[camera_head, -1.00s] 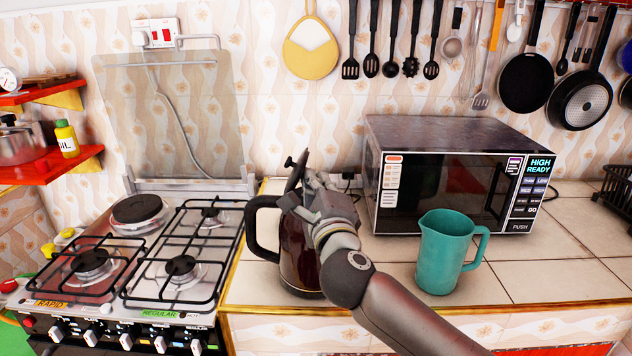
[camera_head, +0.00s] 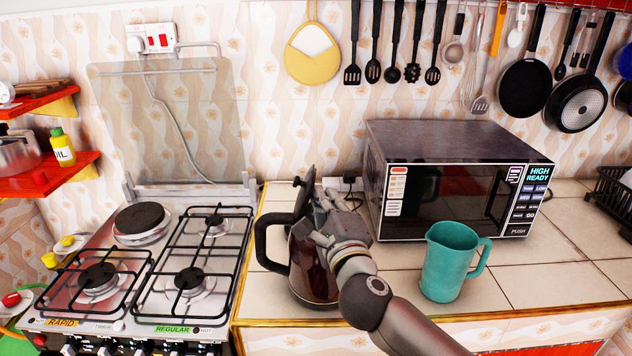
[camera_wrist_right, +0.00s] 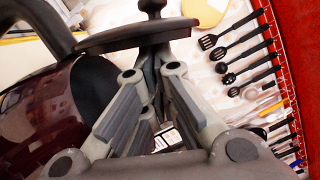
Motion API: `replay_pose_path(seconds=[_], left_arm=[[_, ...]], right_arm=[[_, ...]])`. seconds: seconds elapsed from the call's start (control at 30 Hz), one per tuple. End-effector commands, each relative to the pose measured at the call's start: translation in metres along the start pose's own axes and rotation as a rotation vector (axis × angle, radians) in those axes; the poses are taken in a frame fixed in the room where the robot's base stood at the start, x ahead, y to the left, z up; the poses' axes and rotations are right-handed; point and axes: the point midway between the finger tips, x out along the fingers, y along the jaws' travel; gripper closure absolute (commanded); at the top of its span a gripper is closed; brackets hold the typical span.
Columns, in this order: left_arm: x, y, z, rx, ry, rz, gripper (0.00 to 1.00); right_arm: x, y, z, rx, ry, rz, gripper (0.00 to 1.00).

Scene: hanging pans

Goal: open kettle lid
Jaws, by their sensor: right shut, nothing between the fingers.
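The kettle (camera_head: 312,270) is dark red with a black handle (camera_head: 262,240) on its left side, and it stands on the tiled counter left of the microwave. Its black lid (camera_head: 303,192) is raised and stands steeply tilted above the kettle's top. My right gripper (camera_head: 315,208) is at the kettle top, to the right of the lid. In the right wrist view, the fingers (camera_wrist_right: 152,62) are shut with nothing between them, close against the lid (camera_wrist_right: 135,36); whether they touch it is hard to tell. The kettle body (camera_wrist_right: 45,112) shows beside them. My left gripper is out of view.
A teal jug (camera_head: 450,262) stands to the right of my right arm. The microwave (camera_head: 455,190) is behind it. The gas stove (camera_head: 150,270) is left of the kettle. Utensils and pans hang on the back wall.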

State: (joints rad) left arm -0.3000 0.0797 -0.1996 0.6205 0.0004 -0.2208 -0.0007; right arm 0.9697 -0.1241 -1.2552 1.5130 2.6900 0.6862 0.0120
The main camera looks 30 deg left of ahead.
Motion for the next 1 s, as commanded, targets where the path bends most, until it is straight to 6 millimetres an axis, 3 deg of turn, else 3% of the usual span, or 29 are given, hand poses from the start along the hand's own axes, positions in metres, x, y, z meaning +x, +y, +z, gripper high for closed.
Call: replay_pose_path(seconds=[0.1, 0.67, 1.0], left_arm=[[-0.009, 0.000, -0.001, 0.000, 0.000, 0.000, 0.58], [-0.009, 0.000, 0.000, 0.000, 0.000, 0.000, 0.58], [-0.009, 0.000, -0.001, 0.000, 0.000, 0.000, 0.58]], right_arm=[[-0.004, -0.003, -0.002, -0.006, 0.000, 0.003, 1.00], [-0.009, -0.001, -0.004, -0.009, 0.000, 0.004, 1.00], [-0.052, -0.001, -0.004, -0.007, -0.001, 0.004, 1.00]])
